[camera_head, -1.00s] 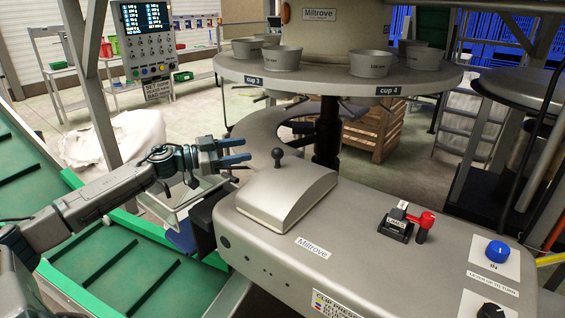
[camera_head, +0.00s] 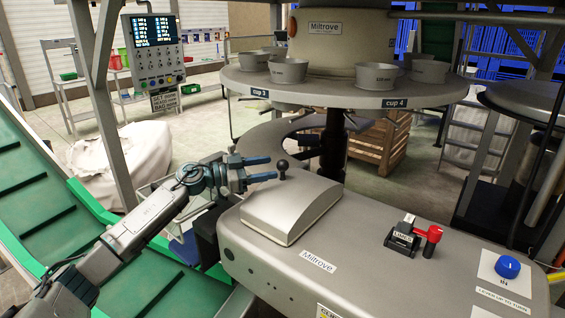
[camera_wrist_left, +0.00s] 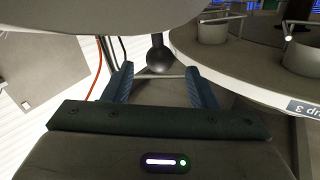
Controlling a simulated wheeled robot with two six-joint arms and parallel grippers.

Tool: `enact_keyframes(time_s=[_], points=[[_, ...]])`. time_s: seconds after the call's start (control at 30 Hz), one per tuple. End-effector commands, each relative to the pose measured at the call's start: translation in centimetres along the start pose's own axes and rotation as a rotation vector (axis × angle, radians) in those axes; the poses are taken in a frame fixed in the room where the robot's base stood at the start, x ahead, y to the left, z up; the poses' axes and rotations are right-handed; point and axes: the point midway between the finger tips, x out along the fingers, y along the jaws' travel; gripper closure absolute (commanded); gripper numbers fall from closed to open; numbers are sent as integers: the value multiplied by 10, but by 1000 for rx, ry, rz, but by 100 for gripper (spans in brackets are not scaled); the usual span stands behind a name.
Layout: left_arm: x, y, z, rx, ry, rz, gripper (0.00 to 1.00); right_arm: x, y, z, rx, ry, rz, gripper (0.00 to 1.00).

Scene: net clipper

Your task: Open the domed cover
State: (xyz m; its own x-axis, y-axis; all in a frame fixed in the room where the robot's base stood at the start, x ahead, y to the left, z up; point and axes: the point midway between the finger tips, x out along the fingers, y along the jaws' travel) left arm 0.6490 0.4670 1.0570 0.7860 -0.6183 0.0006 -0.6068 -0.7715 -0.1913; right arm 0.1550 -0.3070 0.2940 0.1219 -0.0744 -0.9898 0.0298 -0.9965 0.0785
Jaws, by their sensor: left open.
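The domed cover (camera_head: 290,207) is a grey curved lid sitting shut on top of the grey machine body, with a dark ball knob (camera_head: 283,168) standing at its far edge. My left gripper (camera_head: 262,168) is open just left of the knob, its blue fingertips pointing toward it and apart from it. In the left wrist view the knob (camera_wrist_left: 159,60) shows ahead, between and beyond the two open fingers (camera_wrist_left: 158,85). The cover's grey surface (camera_wrist_left: 100,12) fills the top of that view. My right gripper is not in view.
A red lever (camera_head: 432,236) and a blue knob (camera_head: 507,267) are on the machine body to the right. A round turntable (camera_head: 345,97) with several grey cups stands behind the cover. A green conveyor (camera_head: 60,220) is at left, and a control panel (camera_head: 155,50) stands behind it.

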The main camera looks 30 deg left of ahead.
Motion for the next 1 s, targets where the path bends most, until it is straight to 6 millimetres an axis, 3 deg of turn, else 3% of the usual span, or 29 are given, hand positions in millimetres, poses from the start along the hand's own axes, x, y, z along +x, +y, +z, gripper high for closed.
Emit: enact_keyframes(time_s=[0.4,0.8,0.87,1.0], points=[[48,0,-1,-1,2,0,48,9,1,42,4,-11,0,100],[55,0,0,0,0,1,48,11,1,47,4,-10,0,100],[54,0,0,0,0,1,56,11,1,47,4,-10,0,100],[54,0,0,0,0,1,83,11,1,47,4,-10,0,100]])
